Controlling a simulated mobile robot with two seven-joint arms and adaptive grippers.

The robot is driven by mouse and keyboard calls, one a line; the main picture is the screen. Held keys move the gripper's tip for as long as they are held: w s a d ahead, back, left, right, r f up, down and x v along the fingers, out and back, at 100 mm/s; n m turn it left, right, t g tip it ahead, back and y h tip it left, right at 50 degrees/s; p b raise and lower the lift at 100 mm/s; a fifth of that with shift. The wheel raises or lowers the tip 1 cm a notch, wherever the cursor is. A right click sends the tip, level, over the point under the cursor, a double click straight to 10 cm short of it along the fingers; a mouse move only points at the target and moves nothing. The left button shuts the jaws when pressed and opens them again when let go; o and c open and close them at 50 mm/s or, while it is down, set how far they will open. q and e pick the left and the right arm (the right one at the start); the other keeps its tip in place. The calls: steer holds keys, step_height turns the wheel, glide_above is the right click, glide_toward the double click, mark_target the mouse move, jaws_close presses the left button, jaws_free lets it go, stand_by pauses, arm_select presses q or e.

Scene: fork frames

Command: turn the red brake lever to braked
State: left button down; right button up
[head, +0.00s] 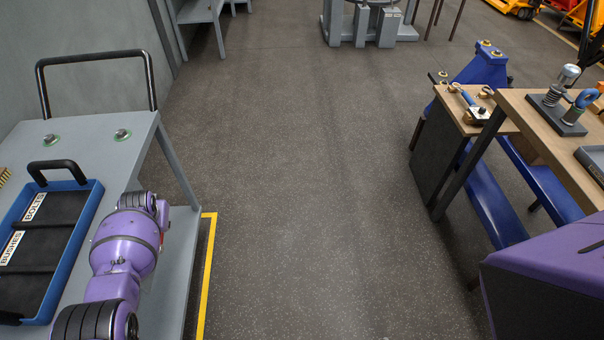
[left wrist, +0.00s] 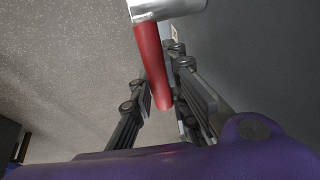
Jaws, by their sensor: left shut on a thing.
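The red brake lever (left wrist: 152,62) shows in the left wrist view as a red grip on a pale metal part (left wrist: 172,8). My left gripper (left wrist: 158,85) has its dark fingers on either side of the red grip and is shut on it. In the head view my purple left arm reaches over the grey cart (head: 172,262). Its gripper and the lever cannot be made out there. Whether the lever stands at braked cannot be told. My right gripper is in neither view.
A blue tray (head: 88,222) with dark bins lies on the cart, beside a black push handle (head: 95,57). A yellow floor line (head: 207,275) runs along the cart. The middle floor is clear. A wooden workbench (head: 530,125) with tools stands on the right.

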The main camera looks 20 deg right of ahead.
arm_select(q)
step_height(320, 180, down, 3)
steer(key=g+b, duration=0.2)
steer(key=b, duration=0.1)
steer(key=g+y+b, duration=0.1)
steer(key=b, duration=0.2)
steer(key=shift+w+r+g, duration=0.15)
steer(key=shift+r+g, duration=0.05)
steer(key=shift+g, duration=0.2)
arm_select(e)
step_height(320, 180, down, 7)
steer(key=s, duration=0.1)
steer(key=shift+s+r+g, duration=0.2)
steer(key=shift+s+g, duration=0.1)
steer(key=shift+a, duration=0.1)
arm_select(q)
steer(key=c, duration=1.7)
jaws_free()
